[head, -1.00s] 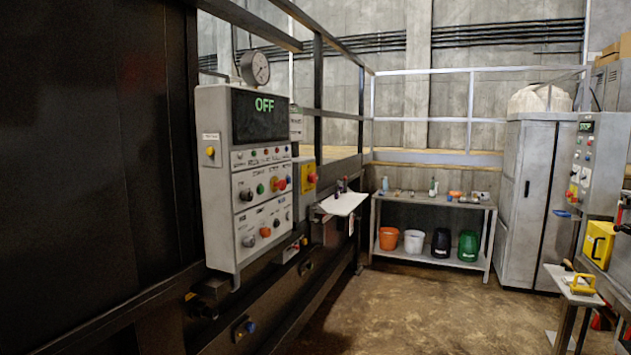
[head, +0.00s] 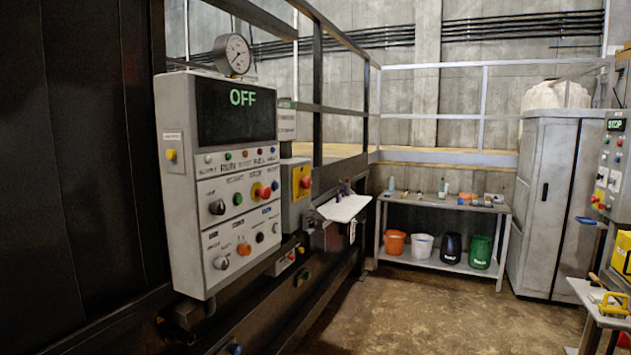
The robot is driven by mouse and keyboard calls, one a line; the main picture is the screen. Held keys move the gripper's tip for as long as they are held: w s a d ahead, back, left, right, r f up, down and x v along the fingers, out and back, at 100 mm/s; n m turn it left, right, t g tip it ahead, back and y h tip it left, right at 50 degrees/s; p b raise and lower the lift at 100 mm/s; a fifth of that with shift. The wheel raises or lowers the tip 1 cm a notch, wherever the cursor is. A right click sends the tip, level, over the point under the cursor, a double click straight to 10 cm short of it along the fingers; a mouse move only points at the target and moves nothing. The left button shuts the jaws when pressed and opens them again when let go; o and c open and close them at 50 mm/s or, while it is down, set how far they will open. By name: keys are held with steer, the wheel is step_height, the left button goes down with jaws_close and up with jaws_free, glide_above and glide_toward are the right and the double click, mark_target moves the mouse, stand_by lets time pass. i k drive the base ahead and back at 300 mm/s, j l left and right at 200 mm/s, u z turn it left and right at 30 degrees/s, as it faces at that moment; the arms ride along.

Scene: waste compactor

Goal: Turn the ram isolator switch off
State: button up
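A grey control panel (head: 180,235) hangs on the dark machine at left, with a dark display (head: 237,110) reading OFF. Its upper row holds a black knob (head: 217,207), a green button (head: 238,199) and a red mushroom button (head: 262,191). Its lower row holds a grey knob (head: 221,262), an orange knob (head: 244,249) and small buttons. The labels are mostly too small to read, so I cannot tell which control is the ram isolator switch, or its position. My gripper is not in view.
A yellow box with a red button (head: 305,182) sits right of the panel. A small white shelf (head: 343,208) juts out beyond it. A bench with buckets (head: 440,204) stands at the back. A second panel (head: 613,165) is at right. The middle floor is clear.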

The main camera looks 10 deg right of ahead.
mark_target(306, 183)
steer(key=i+l+u, duration=0.1)
steer(key=i+l, duration=1.45)
